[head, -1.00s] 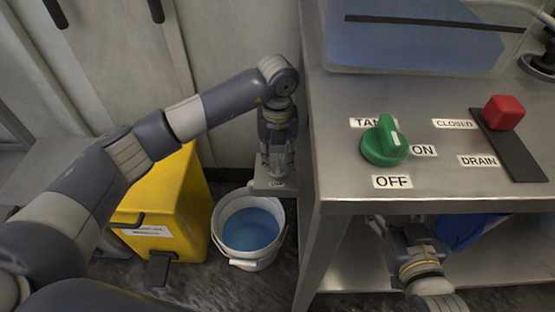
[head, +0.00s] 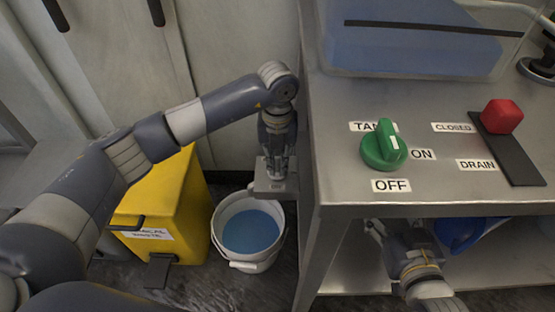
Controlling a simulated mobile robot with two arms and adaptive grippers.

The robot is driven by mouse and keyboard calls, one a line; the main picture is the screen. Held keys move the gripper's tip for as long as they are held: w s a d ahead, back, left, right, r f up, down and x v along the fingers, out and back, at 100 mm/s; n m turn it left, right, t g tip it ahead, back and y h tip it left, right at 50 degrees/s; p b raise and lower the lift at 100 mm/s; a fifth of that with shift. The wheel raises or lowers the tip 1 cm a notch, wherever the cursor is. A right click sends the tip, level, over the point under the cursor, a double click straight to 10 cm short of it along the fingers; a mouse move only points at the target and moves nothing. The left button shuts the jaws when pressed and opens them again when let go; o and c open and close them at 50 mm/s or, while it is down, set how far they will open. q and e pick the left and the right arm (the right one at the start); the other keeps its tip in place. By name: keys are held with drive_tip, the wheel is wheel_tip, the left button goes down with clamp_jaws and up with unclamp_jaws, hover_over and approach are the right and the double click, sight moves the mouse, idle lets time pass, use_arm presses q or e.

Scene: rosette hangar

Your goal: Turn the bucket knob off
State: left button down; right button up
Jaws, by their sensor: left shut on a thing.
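A green knob (head: 380,152) labelled TANK sits on the metal bench top, with an ON label (head: 424,154) to its right and an OFF label (head: 391,186) at its front. A white mark shows on its raised grip. My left gripper (head: 274,172) points down beside the bench, shut on a light grey fitting (head: 271,190) above the white bucket (head: 231,257). The fingers hide part of this fitting, and I cannot read its setting. The bucket holds blue liquid (head: 250,231). My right gripper (head: 382,228) is below the bench's front edge, partly hidden; its opening is unclear.
A yellow bin (head: 160,215) stands left of the bucket. On the bench are a clear tank of blue liquid (head: 420,45) and a red block (head: 502,116) by the CLOSED and DRAIN labels. A blue object (head: 465,233) lies under the bench near my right gripper.

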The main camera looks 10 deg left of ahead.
sight(277, 165)
use_arm(q)
drive_tip(key=c, duration=1.6)
unclamp_jaws()
drive_tip(key=shift+c, duration=0.2)
wheel_tip(277, 165, up, 12)
